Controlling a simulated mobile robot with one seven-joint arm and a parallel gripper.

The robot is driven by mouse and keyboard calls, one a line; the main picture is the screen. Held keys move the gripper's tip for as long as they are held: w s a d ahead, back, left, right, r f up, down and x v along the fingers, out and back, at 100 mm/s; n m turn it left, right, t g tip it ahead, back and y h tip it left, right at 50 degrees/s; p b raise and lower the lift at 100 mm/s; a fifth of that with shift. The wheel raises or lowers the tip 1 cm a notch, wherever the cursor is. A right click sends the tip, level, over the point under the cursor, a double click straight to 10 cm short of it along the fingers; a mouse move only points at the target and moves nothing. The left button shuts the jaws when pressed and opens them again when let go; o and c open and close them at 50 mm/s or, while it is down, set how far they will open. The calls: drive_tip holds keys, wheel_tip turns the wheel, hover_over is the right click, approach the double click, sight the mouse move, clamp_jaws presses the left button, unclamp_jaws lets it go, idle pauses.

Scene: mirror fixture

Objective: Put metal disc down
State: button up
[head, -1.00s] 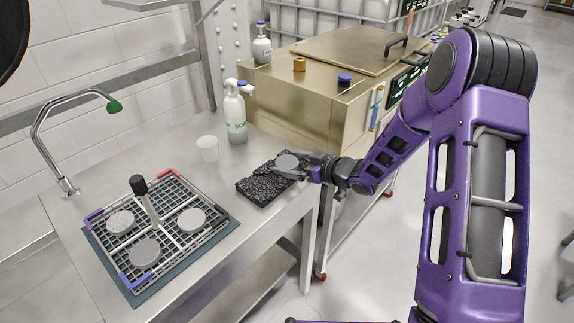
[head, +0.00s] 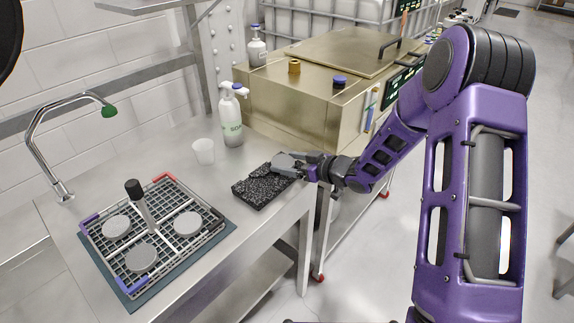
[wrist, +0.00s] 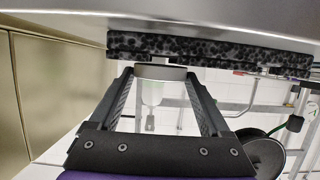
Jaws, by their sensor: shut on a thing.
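A grey metal disc (head: 283,161) is held at the far right end of a black speckled pad (head: 262,192) on the steel bench. My gripper (head: 287,165) reaches in from the right and is shut on the disc. In the wrist view, the disc (wrist: 160,72) shows edge-on between the two fingers (wrist: 162,80), close against the pad (wrist: 215,50). Whether the disc touches the pad I cannot tell. The fingers partly hide it in the head view.
A wire rack (head: 205,243) with three similar discs and an upright black-topped handle (head: 136,190) stands at left on a dark mat. A white cup (head: 204,152) and a pump bottle (head: 231,118) stand behind the pad. A metal bath (head: 300,105) is beyond.

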wheel_tip(320, 180, up, 9)
drive_tip(key=shift+r+p, duration=0.1)
drive_tip(key=shift+p, duration=0.9)
drive_tip(key=s+d+f+m+t+h+p, duration=0.1)
drive_tip(key=s+d+f+m+t+h, duration=0.2)
drive_tip(key=d+m+h, duration=0.4)
drive_tip(key=s+d+f+m+t+h+p, duration=0.1)
drive_tip(key=s+d+f+m+t+h, duration=0.2)
drive_tip(key=d, duration=0.6)
wheel_tip(320, 180, up, 6)
drive_tip(key=f+n+g+y+b, duration=0.1)
drive_tip(key=n+g+y+b, duration=0.1)
drive_tip(key=n+g+y, duration=0.5)
hover_over(288, 164)
drive_tip(key=d, duration=0.1)
drive_tip(key=shift+d+r+n+t+y, duration=0.15)
drive_tip(key=shift+r+n+t+y, duration=0.1)
drive_tip(key=shift+n+t+y, duration=0.8)
drive_tip(key=shift+a+r+n+g+y, duration=0.15)
drive_tip(key=shift+a+n+g+y, duration=0.3)
drive_tip(key=shift+a+g, duration=0.15)
drive_tip(key=shift+f+b, duration=1.05)
drive_tip(key=shift+f, duration=3.75)
